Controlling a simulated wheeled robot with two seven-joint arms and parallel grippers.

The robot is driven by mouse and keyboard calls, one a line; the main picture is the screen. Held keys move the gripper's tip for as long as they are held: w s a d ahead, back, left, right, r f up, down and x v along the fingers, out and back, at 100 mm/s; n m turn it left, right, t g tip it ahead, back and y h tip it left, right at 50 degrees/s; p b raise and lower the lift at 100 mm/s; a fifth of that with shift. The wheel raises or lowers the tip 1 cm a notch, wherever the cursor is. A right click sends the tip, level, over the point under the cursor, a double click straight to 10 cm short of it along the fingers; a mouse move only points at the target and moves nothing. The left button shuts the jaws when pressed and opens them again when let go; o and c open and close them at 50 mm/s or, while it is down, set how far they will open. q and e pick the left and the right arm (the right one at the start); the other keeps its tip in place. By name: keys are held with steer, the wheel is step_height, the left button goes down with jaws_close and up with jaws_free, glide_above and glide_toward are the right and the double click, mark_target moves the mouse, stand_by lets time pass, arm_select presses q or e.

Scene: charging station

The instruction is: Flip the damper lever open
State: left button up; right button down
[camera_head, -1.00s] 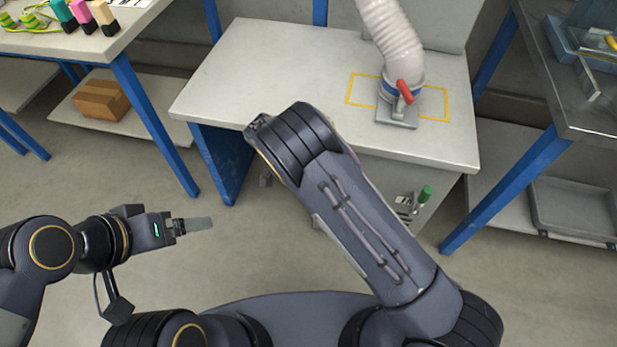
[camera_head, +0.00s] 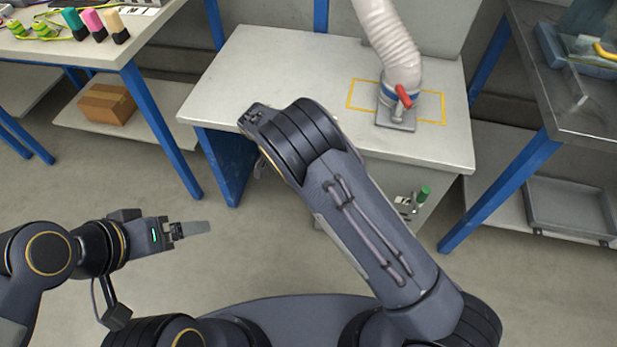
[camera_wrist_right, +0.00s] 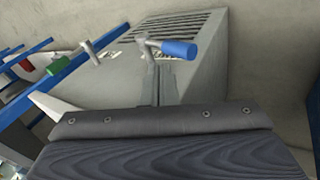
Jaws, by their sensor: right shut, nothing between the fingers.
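A red-handled lever (camera_head: 403,96) sits on the collar at the foot of a ribbed white hose (camera_head: 388,38). A green-handled lever (camera_head: 424,193) is on the front of the bench cabinet; a green handle also shows in the right wrist view (camera_wrist_right: 57,66). A blue-handled lever (camera_wrist_right: 178,50) stands out beside a grille in the right wrist view. Which lever is the damper's is not clear. My right gripper (camera_wrist_right: 153,75) is shut and empty just below the blue lever; contact is unclear. The arm hides it in the head view. My left gripper (camera_head: 195,228) is above the floor, away from the levers.
The bench top (camera_head: 260,75) is mostly bare, with yellow tape around the hose foot. A left table (camera_head: 60,48) holds colored blocks, with a cardboard box (camera_head: 107,103) on its lower shelf. A grey tray (camera_head: 568,205) is under the right table. Open floor lies in front.

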steer(key=w+a+r, duration=0.1)
steer(key=a+r, duration=0.3)
steer(key=shift+a+p, duration=0.25)
steer(key=shift+p, duration=0.1)
steer(key=shift+w+r, duration=0.1)
steer(key=shift+r, duration=0.05)
